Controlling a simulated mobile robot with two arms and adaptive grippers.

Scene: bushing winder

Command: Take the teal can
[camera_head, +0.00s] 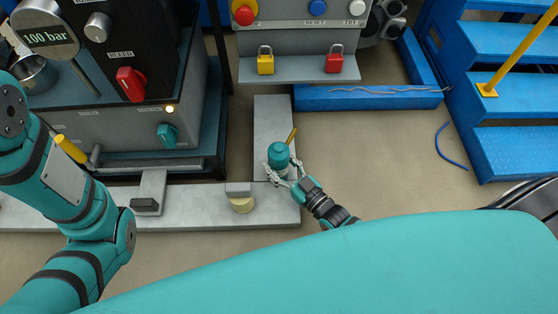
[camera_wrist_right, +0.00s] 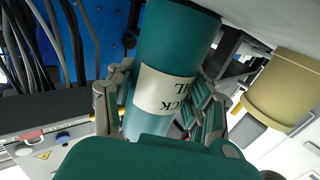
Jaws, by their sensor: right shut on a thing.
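The teal can (camera_head: 278,155) is on the pale grey ledge near the middle of the head view. In the right wrist view the can (camera_wrist_right: 176,55) fills the middle, with a pale label whose dark lettering is partly readable. My right gripper (camera_head: 283,177) has its fingers around the can, and in the wrist view the fingers (camera_wrist_right: 160,105) are on both sides of it. It is shut on the can. My left arm comes in at the left of the head view, but its gripper is not visible.
A yellow padlock (camera_head: 265,60) and a red padlock (camera_head: 335,59) are on the grey shelf behind. Blue steps (camera_head: 510,100) stand at right. Open floor lies right of the ledge.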

